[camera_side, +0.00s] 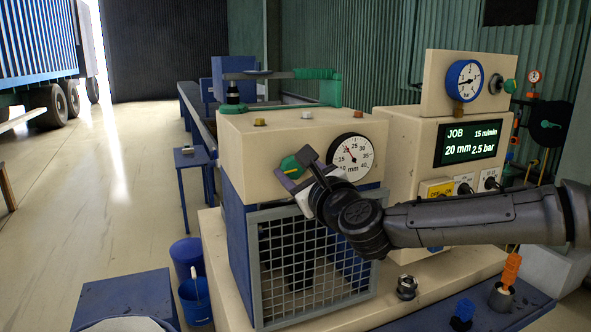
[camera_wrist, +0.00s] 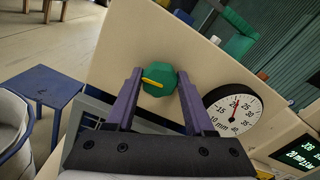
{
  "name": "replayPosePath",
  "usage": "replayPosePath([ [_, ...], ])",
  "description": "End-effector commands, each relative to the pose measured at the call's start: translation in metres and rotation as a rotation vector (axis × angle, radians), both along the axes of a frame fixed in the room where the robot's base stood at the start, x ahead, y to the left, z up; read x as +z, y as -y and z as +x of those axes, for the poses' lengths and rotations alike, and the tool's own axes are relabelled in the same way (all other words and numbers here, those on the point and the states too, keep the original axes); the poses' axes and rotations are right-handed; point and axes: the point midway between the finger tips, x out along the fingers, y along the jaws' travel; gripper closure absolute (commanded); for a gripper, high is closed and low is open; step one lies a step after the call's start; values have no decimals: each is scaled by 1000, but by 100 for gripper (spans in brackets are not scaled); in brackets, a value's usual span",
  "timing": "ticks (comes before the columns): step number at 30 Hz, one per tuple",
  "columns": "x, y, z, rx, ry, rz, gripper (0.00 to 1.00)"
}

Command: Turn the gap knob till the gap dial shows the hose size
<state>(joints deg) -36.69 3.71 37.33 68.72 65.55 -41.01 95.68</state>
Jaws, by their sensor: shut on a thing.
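The green gap knob (camera_side: 291,166) is on the upper front of the cream machine. It also shows in the wrist view (camera_wrist: 160,86), with a yellow pointer line lying nearly level in that picture. My gripper (camera_wrist: 160,76) is shut on the knob, one purple finger on each side; in the side view my gripper (camera_side: 297,175) partly covers it. The round white gap dial (camera_side: 350,166) is right of the knob, also in the wrist view (camera_wrist: 233,118). Its red needle points up-left in the side view, at about 20. The job display (camera_side: 468,144) reads 20 mm, 15 m/min, 2.5 bar.
A wire mesh guard (camera_side: 310,262) is below the knob. A blue pressure gauge (camera_side: 464,80) tops the cabinet at right, with a yellow button box (camera_side: 437,188) below the display. Blue buckets (camera_side: 195,296) stand on the floor at left. A hex fitting (camera_side: 406,287) is on the front ledge.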

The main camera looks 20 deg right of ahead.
Motion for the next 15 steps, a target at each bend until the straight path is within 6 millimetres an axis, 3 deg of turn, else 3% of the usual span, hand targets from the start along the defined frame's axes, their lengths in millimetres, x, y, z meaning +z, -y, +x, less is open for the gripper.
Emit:
replayPosePath([
  [2,-2,1,0,-1,-3,-1,100],
  [3,-2,1,0,-1,-3,-2,43],
  [6,-1,0,0,-1,-3,-2,25],
  [8,-1,0,0,-1,-2,-2,17],
  [15,-1,0,0,0,-1,-2,17],
])
